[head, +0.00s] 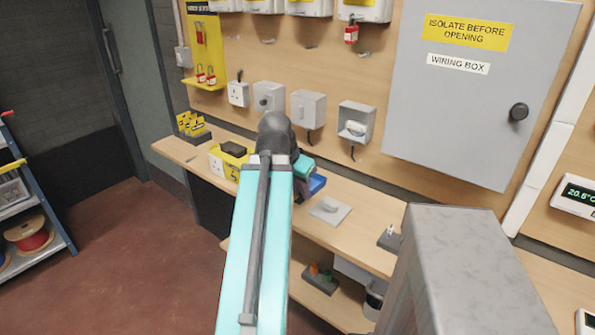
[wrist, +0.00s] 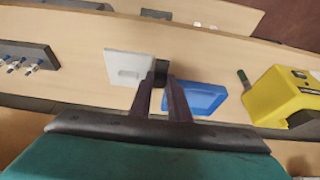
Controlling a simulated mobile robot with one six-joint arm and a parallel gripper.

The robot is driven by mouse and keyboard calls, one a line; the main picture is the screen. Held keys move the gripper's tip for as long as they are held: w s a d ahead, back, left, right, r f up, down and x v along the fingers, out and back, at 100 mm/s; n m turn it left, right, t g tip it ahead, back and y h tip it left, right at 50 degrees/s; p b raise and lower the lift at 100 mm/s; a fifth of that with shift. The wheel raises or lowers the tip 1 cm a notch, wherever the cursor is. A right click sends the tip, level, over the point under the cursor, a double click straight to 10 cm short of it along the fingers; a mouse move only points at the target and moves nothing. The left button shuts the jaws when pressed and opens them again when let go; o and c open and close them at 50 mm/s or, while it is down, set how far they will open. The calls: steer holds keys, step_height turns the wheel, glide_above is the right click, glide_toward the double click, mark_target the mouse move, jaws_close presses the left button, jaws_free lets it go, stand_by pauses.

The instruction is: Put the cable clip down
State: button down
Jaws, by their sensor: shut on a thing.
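My gripper (wrist: 166,84) points down over the wooden bench, its two dark fingers close together at the middle of the wrist view. It is shut on a small black piece, which I take to be the cable clip (wrist: 160,70). The clip shows at the fingertips, between a white plate (wrist: 128,68) and a blue tray (wrist: 194,97). I cannot tell whether it touches the bench. In the head view my arm hides the clip and most of the gripper; the blue tray (head: 317,184) shows just right of the wrist.
A yellow tester (wrist: 285,97) stands beyond the blue tray, with a small dark green piece (wrist: 244,78) between them. A dark block with several small fittings (wrist: 24,57) lies on the other side. The wooden bench (head: 362,222) has bare room around the white plate (head: 330,210).

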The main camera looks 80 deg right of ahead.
steer(key=shift+w+d+r+p, duration=0.15)
steer(key=shift+d+p, duration=0.4)
steer(key=shift+p, duration=1.2)
steer(key=shift+w+d+p, duration=0.2)
steer(key=shift+d+p, duration=0.85)
steer(key=shift+d, duration=0.1)
steer(key=shift+w+d+f+p, duration=0.25)
steer(key=shift+w+d+p, duration=0.15)
steer(key=shift+d, duration=1.25)
steer(key=shift+w+d+f+p, duration=0.35)
steer(key=shift+d+p, duration=0.1)
steer(key=shift+d, duration=1.25)
steer(key=shift+w+d+f+p, duration=0.2)
steer(key=shift+w+d+p, duration=0.2)
steer(key=shift+d, duration=1.25)
steer(key=shift+d, duration=0.1)
steer(key=shift+d, duration=0.2)
steer(key=shift+d+f+p, duration=0.1)
steer(key=shift+f+p, duration=0.05)
steer(key=shift+p, duration=0.15)
steer(key=shift+f+p, duration=0.55)
steer(key=shift+f, duration=1.1)
